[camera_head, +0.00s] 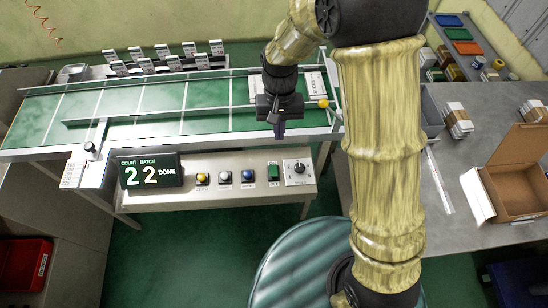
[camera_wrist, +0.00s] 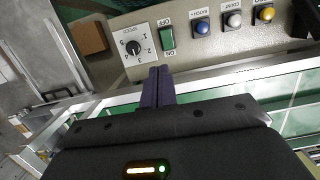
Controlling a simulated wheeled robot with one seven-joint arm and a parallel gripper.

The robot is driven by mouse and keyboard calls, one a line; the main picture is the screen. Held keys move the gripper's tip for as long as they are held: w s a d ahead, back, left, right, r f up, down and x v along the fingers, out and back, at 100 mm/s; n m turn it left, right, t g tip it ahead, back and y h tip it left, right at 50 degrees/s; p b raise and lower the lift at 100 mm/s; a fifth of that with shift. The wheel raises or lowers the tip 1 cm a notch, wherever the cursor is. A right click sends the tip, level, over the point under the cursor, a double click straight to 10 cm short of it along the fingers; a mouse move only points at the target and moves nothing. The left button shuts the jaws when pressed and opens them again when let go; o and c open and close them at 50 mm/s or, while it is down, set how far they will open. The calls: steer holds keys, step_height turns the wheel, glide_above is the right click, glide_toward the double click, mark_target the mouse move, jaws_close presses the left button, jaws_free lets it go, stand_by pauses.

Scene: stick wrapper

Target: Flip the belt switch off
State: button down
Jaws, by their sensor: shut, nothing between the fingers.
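The belt switch is a green rocker (camera_head: 273,172) on the front of the light control panel (camera_head: 237,189). It also shows in the wrist view (camera_wrist: 167,38), between an OFF label and an ON label, with the ON end nearer my fingers. I cannot tell which end is pressed in. My gripper (camera_head: 279,133) is shut and empty, pointing down at the belt's near edge, above and behind the switch in the head view. In the wrist view its purple fingertips (camera_wrist: 158,73) are just short of the switch and appear apart from it.
A numbered dial (camera_head: 299,168) sits right of the switch; blue, white and yellow buttons (camera_head: 225,177) sit left. A display (camera_head: 151,171) reads 2, 2, DONE. The green belt (camera_head: 150,100) runs behind. An open cardboard box (camera_head: 515,185) stands on the right table.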

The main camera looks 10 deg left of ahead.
steer(key=shift+s+a, duration=0.2)
steer(key=shift+a, duration=0.4)
steer(key=shift+s+a, duration=0.1)
steer(key=p, duration=0.4)
glide_toward(274, 173)
steer(key=f, duration=0.4)
steer(key=s+f, duration=0.1)
steer(key=f, duration=0.1)
steer(key=shift+f, duration=0.35)
steer(key=shift+s, duration=0.1)
